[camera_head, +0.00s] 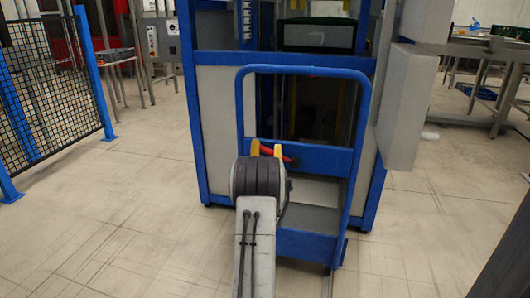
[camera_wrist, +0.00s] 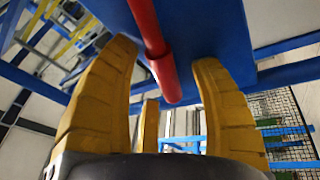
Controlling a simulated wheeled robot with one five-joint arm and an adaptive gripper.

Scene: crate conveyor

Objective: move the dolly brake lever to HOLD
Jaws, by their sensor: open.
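The dolly (camera_head: 307,245) is blue with a tall tube handle and stands in front of a blue-framed cabinet. Its brake lever (camera_head: 273,153) is a red bar at the handle frame; no HOLD marking can be read. My gripper (camera_head: 266,149) has yellow fingers and is right at the lever, partly hidden behind my dark wrist. In the wrist view, the lever (camera_wrist: 155,45) comes down from the top against a blue panel (camera_wrist: 207,28). Its thicker red end lies between the spread fingers of my gripper (camera_wrist: 166,56), with gaps on both sides. The gripper is open, not closed on it.
The blue-framed cabinet (camera_head: 212,120) stands close behind the dolly, with a grey box panel (camera_head: 407,110) on its right. A black mesh fence (camera_head: 45,95) with blue posts is at the left. The pale tiled floor (camera_head: 110,220) is clear at left.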

